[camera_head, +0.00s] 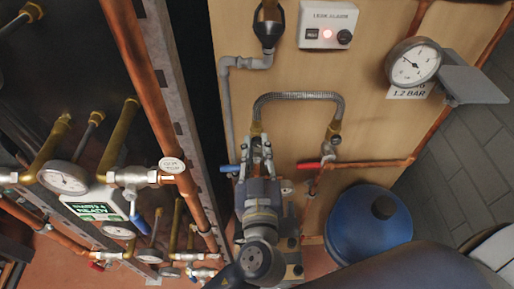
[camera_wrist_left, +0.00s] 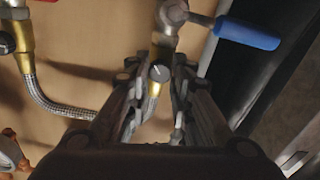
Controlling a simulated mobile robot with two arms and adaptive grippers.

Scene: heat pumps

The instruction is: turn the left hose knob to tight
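A braided hose (camera_head: 298,97) arches between two brass knobs on the wooden panel. The left hose knob (camera_head: 257,128) sits above the blue-handled valve; in the left wrist view the brass knob (camera_wrist_left: 158,76) has a pale mark line. My left gripper (camera_head: 259,150) points up at this knob. In the left wrist view my left gripper (camera_wrist_left: 157,82) has its fingers apart, one on each side of the knob. Whether they touch it cannot be told. The right hose knob (camera_head: 334,128) is free. My right gripper is not in view.
A blue valve lever (camera_wrist_left: 248,33) lies close to the left fingers. A red lever (camera_head: 309,165), a leak alarm box (camera_head: 327,26), a pressure gauge (camera_head: 413,63) and a blue tank (camera_head: 368,226) are to the right. Copper pipes and gauges (camera_head: 64,178) crowd the left.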

